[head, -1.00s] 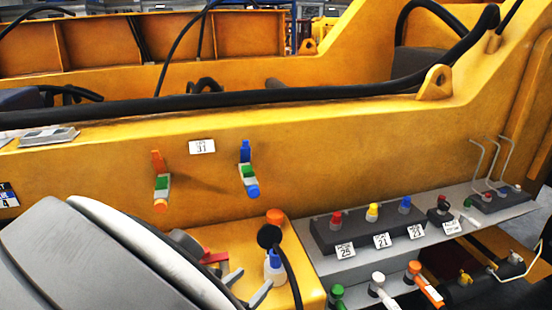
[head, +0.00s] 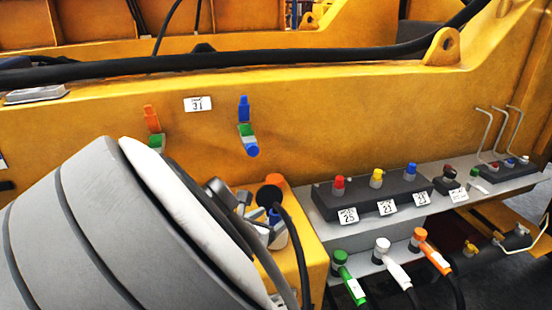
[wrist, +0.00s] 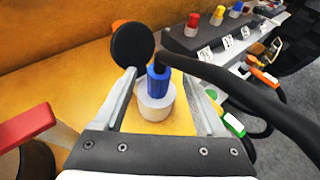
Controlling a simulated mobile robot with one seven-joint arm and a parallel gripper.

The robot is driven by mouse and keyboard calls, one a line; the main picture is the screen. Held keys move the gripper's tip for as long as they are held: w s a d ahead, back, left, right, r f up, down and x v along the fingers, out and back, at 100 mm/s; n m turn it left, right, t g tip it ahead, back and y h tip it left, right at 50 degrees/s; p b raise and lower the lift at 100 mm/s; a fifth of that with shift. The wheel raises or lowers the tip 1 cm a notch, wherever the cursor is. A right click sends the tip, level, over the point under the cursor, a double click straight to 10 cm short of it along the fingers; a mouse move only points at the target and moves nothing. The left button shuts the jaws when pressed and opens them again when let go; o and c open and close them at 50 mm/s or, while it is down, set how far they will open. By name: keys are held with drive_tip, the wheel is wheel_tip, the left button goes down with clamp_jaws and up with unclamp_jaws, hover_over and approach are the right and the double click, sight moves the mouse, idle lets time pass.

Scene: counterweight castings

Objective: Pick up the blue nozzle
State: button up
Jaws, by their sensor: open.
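The blue nozzle (wrist: 158,82) stands upright on a round white base in the wrist view, on a yellow surface. My gripper (wrist: 156,74) is open, with one finger on each side of the nozzle. I cannot tell whether either finger touches it. In the head view the nozzle (head: 274,215) is partly hidden by my gripper (head: 260,220), whose fingers reach it from the left.
A red part (wrist: 28,128) is at left. A dark block with coloured plugs (head: 375,192) stands at right. Blue and orange fittings are on the yellow wall.

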drive_tip(key=shift+b+x, duration=0.6)
drive_tip(key=shift+x, duration=0.75)
drive_tip(key=shift+a, duration=0.1)
clamp_jaws()
